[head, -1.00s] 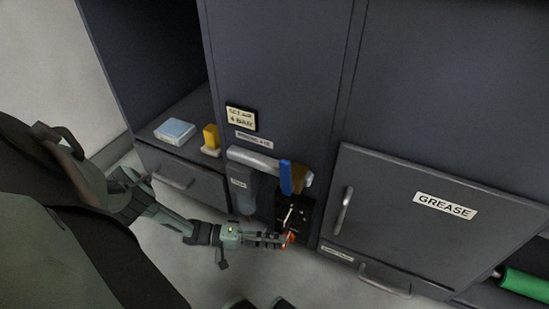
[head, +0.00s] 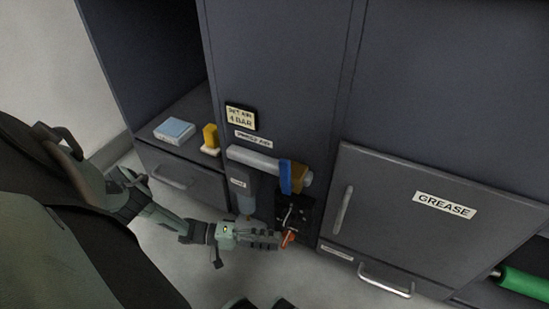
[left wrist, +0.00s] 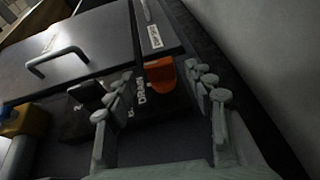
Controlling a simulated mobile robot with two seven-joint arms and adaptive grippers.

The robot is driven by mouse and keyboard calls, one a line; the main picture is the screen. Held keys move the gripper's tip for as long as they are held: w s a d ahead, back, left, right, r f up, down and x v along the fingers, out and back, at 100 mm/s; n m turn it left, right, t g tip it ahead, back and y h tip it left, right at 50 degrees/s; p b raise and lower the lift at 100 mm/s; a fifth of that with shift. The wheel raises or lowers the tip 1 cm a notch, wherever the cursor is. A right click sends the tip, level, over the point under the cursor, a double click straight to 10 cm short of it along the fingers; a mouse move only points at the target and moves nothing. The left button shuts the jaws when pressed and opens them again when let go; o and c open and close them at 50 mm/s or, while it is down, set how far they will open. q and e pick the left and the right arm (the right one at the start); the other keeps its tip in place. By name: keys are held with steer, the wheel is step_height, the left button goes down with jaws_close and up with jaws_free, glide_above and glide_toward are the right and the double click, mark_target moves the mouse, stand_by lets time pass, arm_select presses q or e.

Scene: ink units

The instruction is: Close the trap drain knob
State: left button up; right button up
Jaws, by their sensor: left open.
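The orange trap drain knob (head: 288,239) sits low on the dark panel at the foot of the middle cabinet. It also shows in the left wrist view (left wrist: 160,75), next to a printed word that seems to read DRAIN. My left gripper (head: 276,241) is low in front of the panel, at the left of the knob. In the left wrist view the fingers (left wrist: 160,87) are apart, with the knob between and just beyond their tips. I cannot tell whether a finger touches it. My right gripper is not in view.
Above the knob are a blue lever (head: 286,177), a brass-coloured part (head: 299,178) and a light pipe (head: 251,159). A grey filter bowl (head: 245,203) hangs left of the panel. The GREASE door (head: 400,220) is at the right. The floor in front is mostly free.

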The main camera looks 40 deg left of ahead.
arm_select(q)
steer(key=v, duration=1)
steer(key=shift+s+a, duration=0.15)
steer(key=shift+s, duration=0.05)
